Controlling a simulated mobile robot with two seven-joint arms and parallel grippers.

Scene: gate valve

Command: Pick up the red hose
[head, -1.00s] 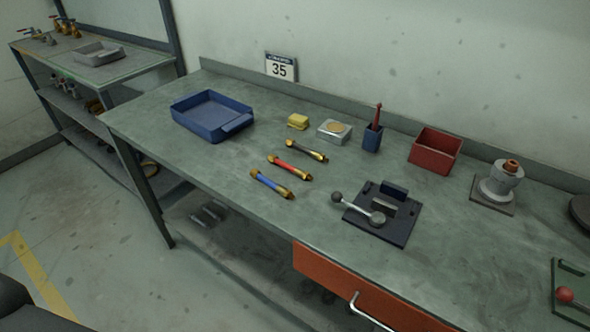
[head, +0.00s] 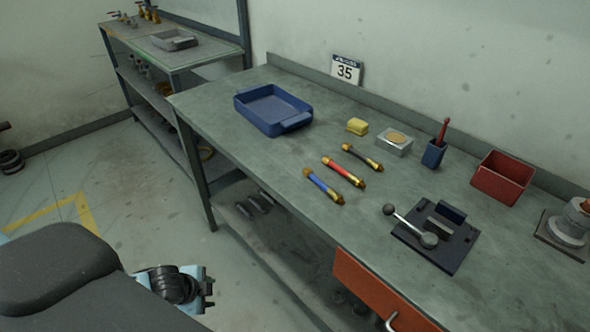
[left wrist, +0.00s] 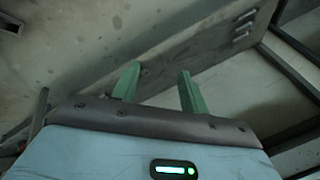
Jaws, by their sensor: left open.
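The red hose (head: 343,171) has brass ends and lies on the workbench, between a blue hose (head: 323,185) and a black hose (head: 362,157). My left arm comes in at the lower left of the head view, in front of the bench and well away from the hoses. The left wrist view shows the left gripper (left wrist: 157,88) with two green fingers apart and nothing between them. The red hose does not show in the left wrist view. My right gripper is in neither view.
A blue tray (head: 273,127) stands left of the hoses. A dark lever fixture (head: 437,238) and a red bin (head: 502,177) are to the right. An orange drawer (head: 380,291) is under the front edge.

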